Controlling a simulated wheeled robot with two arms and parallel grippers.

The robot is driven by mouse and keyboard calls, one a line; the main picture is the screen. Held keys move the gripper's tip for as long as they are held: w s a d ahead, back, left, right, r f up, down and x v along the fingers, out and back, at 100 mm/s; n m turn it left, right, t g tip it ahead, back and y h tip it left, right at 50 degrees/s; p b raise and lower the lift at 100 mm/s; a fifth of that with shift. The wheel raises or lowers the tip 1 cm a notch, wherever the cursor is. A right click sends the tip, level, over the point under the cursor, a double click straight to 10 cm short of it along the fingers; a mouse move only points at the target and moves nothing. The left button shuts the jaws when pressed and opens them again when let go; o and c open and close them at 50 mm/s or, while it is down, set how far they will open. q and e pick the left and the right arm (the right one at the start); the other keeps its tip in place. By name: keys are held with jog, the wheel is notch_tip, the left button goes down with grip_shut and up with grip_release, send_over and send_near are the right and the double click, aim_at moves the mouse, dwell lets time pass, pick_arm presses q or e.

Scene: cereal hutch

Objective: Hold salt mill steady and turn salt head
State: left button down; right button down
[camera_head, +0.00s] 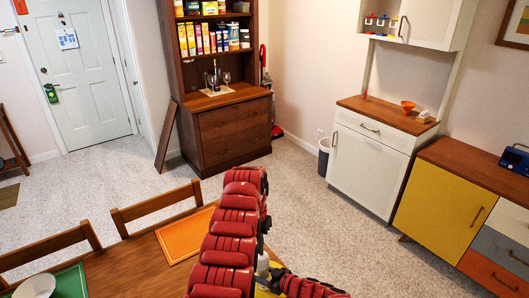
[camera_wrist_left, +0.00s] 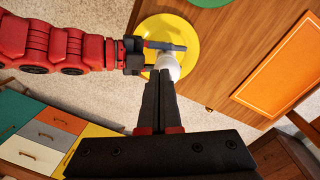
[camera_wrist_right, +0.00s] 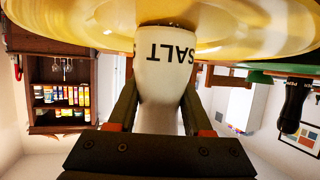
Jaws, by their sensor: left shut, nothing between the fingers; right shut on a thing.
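The white salt mill (camera_wrist_right: 164,75), marked SALT, appears upside down in the right wrist view, against the yellow plate (camera_wrist_right: 70,30). In the left wrist view the mill (camera_wrist_left: 170,66) shows over the yellow plate (camera_wrist_left: 190,32). My right gripper (camera_wrist_right: 158,98) is shut on the mill's body, one finger on each side. My left gripper (camera_wrist_left: 160,74) is shut and empty, its fingertips overlapping the mill in view; I cannot tell if they touch it. In the head view the mill (camera_head: 262,267) shows partly behind my red arms.
The wooden table (camera_head: 130,270) holds an orange placemat (camera_head: 187,236), and a white bowl (camera_head: 36,287) on a green placemat (camera_head: 70,284). Chairs (camera_head: 157,205) line the table's far side. A brown hutch (camera_head: 228,135) with boxes stands behind; open carpet lies between.

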pick_arm(q)
jog(key=shift+r, duration=0.75)
send_over(260, 265)
jog(key=shift+w+f, duration=0.2)
jog(key=shift+f, duration=2.85)
jog(key=shift+f, duration=0.1)
jog(key=shift+a, duration=0.2)
